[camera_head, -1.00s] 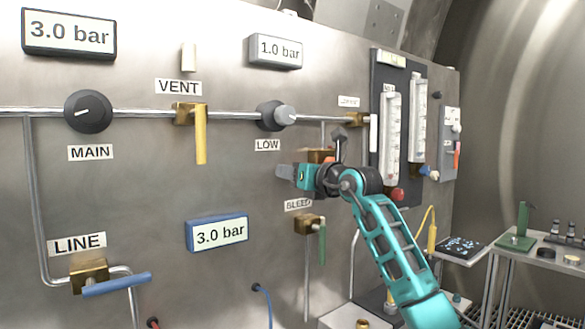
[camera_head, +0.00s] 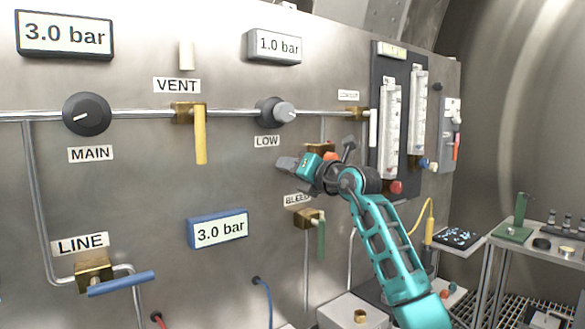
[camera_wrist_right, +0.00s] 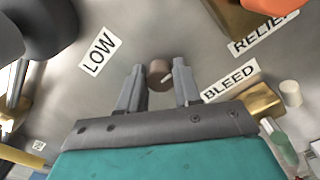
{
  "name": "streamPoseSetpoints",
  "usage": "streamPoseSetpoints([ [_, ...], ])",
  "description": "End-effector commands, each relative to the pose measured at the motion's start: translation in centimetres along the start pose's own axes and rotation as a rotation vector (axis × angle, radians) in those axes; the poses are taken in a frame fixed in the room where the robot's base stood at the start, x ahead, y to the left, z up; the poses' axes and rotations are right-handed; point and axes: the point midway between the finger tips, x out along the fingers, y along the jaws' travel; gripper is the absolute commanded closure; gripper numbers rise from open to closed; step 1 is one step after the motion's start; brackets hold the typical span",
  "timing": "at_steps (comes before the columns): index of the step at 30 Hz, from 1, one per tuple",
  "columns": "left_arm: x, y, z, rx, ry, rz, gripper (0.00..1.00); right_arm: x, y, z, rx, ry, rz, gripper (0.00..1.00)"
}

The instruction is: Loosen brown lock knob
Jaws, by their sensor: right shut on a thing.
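The brown lock knob (camera_wrist_right: 159,74) is a small round knob with a pale mark on its face. In the right wrist view it sits between the two grey fingers of my right gripper (camera_wrist_right: 159,84), on the panel between the LOW and BLEED labels. My right gripper is shut on it. In the head view my right gripper (camera_head: 286,163) reaches the panel below the LOW knob, and its fingers hide the brown knob there. My left gripper is not in view.
The LOW knob (camera_head: 276,112) is above my right gripper. The BLEED valve (camera_head: 309,219) with its green handle hangs just below. The VENT valve's yellow handle (camera_head: 200,135) is to the left. Flow tubes (camera_head: 391,130) stand to the right, and a bench (camera_head: 535,248) is farther right.

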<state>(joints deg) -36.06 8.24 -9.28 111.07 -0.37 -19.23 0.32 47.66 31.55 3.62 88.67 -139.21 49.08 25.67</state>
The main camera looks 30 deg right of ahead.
Motion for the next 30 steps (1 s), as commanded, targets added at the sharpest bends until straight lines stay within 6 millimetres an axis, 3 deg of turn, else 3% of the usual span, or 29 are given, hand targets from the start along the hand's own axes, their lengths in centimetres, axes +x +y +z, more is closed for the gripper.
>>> streamPoseSetpoints([
  [8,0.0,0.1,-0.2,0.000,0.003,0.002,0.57,0.0,0.0,-0.1,0.004,0.002,0.000,0.97],
  [9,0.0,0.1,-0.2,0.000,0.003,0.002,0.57,0.0,0.0,-0.1,0.004,0.002,0.000,0.64],
  [16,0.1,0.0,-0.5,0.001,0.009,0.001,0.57,0.0,0.0,-0.1,0.002,0.001,0.000,0.42],
  [25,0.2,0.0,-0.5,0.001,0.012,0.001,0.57,-0.2,0.0,0.0,0.000,0.000,0.000,0.41],
  [30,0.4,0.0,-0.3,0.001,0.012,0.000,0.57,-1.8,-0.2,-0.1,-0.002,-0.001,-0.001,0.41],
])
